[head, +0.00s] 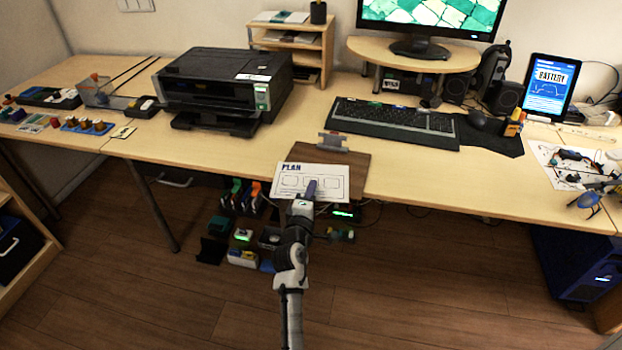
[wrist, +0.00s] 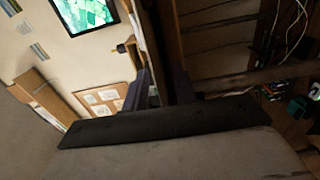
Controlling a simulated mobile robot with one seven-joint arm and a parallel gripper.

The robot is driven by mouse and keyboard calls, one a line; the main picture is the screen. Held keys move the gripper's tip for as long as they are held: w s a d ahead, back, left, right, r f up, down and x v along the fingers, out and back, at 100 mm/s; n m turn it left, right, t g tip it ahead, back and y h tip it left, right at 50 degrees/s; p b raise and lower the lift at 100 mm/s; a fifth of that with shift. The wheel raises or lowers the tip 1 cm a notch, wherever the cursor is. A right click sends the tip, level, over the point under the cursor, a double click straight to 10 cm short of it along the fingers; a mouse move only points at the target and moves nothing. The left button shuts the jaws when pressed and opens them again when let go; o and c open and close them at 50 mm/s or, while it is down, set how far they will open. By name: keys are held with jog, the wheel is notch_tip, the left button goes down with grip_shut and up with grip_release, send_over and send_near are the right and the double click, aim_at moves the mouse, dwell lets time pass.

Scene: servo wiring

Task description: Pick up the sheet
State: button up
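The sheet (head: 331,182) is white, with the word PLAN and several drawn boxes. It lies on a brown clipboard (head: 348,160) at the front edge of the desk, its near edge reaching the desk's edge. My gripper (head: 311,188) is at the sheet's near edge, with one dark finger seen over the paper. In the wrist view my gripper (wrist: 160,85) shows two dark fingers with a gap between them, and a thin edge-on strip runs into the gap. The lower finger is hidden in the head view. Contact with the sheet cannot be told.
The keyboard (head: 394,121) lies behind and right of the clipboard, and the printer (head: 215,87) stands to the left. Several small devices (head: 243,235) sit below the desk near my gripper.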

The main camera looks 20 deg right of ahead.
jog(key=shift+x, duration=0.75)
jog(key=shift+c, duration=0.4)
grip_shut()
